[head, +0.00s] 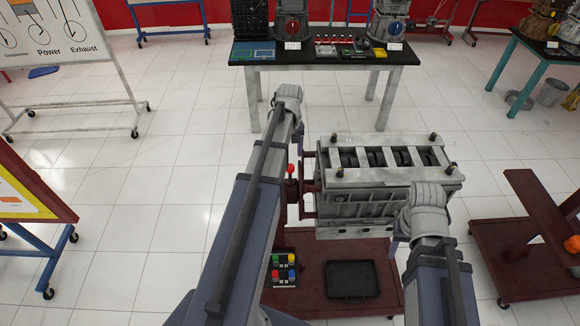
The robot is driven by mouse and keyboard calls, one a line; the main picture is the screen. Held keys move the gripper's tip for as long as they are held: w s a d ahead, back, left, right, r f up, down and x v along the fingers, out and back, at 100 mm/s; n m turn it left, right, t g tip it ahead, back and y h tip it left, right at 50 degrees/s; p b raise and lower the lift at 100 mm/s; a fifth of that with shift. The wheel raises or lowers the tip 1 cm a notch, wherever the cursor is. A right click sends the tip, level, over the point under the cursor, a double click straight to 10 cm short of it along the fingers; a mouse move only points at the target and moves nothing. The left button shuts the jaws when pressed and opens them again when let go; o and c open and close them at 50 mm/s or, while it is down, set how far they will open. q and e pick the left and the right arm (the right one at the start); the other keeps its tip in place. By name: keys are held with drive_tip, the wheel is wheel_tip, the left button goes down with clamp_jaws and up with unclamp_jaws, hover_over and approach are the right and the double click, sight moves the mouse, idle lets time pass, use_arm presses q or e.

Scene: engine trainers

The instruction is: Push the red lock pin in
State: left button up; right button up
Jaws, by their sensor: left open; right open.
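The red lock pin (291,170) shows as a small red knob on the dark red upright at the left end of the engine stand (330,262). The grey engine block (362,205) is mounted on this stand. My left arm reaches up past the left side of the pin. My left gripper (299,131) is open, mostly hidden by its own wrist, beyond the pin in the picture and apart from it. My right gripper (396,243) is open, mostly hidden by its wrist, in front of the block's right part.
A black tray (352,280) and a panel with coloured buttons (284,270) sit on the stand's base. A black-topped table (325,56) with parts stands behind. Another dark red stand (530,245) is at right.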

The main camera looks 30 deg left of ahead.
sight(290, 166)
use_arm(q)
wheel_tip(290, 166, down, 6)
drive_tip(key=b, duration=0.5)
drive_tip(key=shift+f, duration=0.15)
clamp_jaws()
idle(1.2)
